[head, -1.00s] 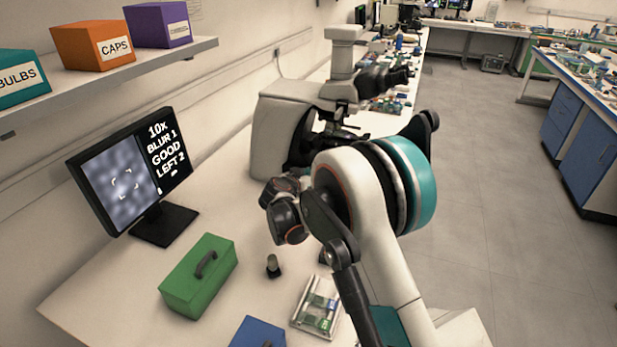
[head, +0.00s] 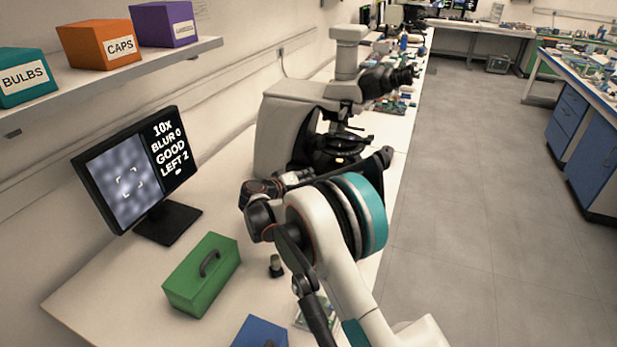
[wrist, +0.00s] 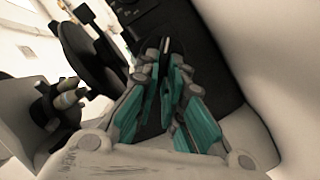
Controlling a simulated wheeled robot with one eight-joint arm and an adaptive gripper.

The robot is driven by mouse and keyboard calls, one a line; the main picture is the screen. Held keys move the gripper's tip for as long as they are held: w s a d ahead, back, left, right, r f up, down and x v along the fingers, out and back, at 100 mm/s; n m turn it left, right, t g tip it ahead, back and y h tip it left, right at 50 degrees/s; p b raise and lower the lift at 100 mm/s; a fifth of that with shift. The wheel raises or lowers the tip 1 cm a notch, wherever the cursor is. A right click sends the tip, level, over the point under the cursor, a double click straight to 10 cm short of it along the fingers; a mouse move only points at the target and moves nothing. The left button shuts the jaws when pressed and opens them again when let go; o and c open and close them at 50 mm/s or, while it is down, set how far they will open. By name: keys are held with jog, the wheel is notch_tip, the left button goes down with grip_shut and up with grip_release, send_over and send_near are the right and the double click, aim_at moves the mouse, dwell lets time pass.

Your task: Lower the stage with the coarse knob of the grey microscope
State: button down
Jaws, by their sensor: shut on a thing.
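The grey microscope (head: 283,128) stands on the bench in the head view, its dark stage (head: 343,142) showing above my arm. My arm covers its lower side in that view, so the coarse knob and my fingertips are hidden there. In the wrist view my gripper (wrist: 166,72) has its teal fingers close together against the dark side of the microscope (wrist: 205,45). It is shut on the coarse knob, which is mostly hidden between the fingers. The monitor (head: 128,172) reads 10x, BLUR 0, GOOD, LEFT 2.
A green box (head: 202,275) with a handle and a small dark bottle (head: 276,266) stand on the bench left of my arm. A blue box (head: 258,333) is at the front edge. A shelf (head: 120,78) with labelled bins hangs at upper left. The floor at right is clear.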

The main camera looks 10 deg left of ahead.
jog(key=shift+a+f+n+t+h, duration=0.2)
jog(key=shift+n+h, duration=0.25)
jog(key=shift+n, duration=0.4)
jog(key=shift+a+f+n+t+h, duration=0.15)
jog(key=shift+f+n+h, duration=0.25)
jog(key=shift+n, duration=0.45)
jog(key=shift+r, duration=0.1)
jog(key=c, duration=1.7)
grip_release()
jog(key=shift+r, duration=0.1)
notch_tip(320, 180, up, 10)
jog(key=shift+f, duration=0.1)
